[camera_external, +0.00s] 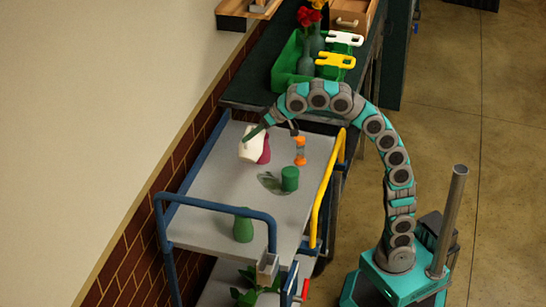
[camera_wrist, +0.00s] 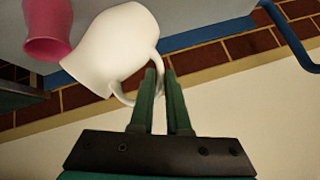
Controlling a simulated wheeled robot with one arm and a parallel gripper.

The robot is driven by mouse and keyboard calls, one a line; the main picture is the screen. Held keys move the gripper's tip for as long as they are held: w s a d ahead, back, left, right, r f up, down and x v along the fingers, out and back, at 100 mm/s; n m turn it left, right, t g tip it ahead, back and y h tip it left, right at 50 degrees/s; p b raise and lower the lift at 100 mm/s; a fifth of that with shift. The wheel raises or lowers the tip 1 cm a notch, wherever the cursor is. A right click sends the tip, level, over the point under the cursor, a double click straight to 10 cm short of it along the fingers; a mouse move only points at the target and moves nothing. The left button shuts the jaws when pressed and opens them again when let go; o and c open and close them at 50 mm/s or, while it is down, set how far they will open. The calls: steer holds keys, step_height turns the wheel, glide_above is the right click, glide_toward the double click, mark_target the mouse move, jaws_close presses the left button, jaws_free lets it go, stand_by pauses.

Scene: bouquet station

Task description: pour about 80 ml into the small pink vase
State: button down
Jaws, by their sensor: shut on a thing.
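A white jug (camera_external: 250,146) is held by its handle in my gripper (camera_wrist: 161,82), at the far left part of the grey cart top. In the wrist view the jug (camera_wrist: 108,45) fills the upper middle, and the fingers are closed on its handle. The jug looks tilted; I cannot see any liquid or stream. The small pink vase (camera_external: 265,150) stands right beside the jug and is partly hidden behind it. In the wrist view the pink vase (camera_wrist: 47,30) is at the upper left, close to the jug. I cannot tell whether they touch.
A green crate (camera_external: 285,68) with flower vases is on the dark bench behind. The brick wall (camera_external: 178,176) runs along the left.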

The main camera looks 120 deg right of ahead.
steer(key=shift+w+a+f+n+g+h, duration=0.15)
steer(key=shift+f+g+h, duration=0.15)
steer(key=shift+f, duration=0.15)
steer(key=shift+w+a+f+n+g+h, duration=0.1)
steer(key=shift+w+f+n+g+h, duration=0.1)
steer(key=shift+f+g, duration=0.15)
stand_by(1.3)
steer(key=shift+w+a+f+g, duration=0.15)
steer(key=shift+a+f+g, duration=0.1)
steer(key=shift+f, duration=0.25)
steer(key=shift+w+a+f+n+g+h+b, duration=0.15)
steer(key=shift+w+a+f+n+g+h, duration=0.55)
steer(key=shift+f, duration=0.85)
steer(key=shift+w+a+f+n+g+h+b, duration=0.1)
steer(key=shift+w+a+f+n+g+h, duration=0.45)
steer(key=shift+w+f+g+h, duration=0.7)
steer(key=shift+w+a+f+n+g+h+b, duration=0.15)
steer(key=shift+w+a+f+n+g+h, duration=0.45)
steer(key=shift+f, duration=1.2)
steer(key=shift+s+a+t, duration=0.1)
steer(key=shift+a+t, duration=0.1)
steer(key=shift+t, duration=0.05)
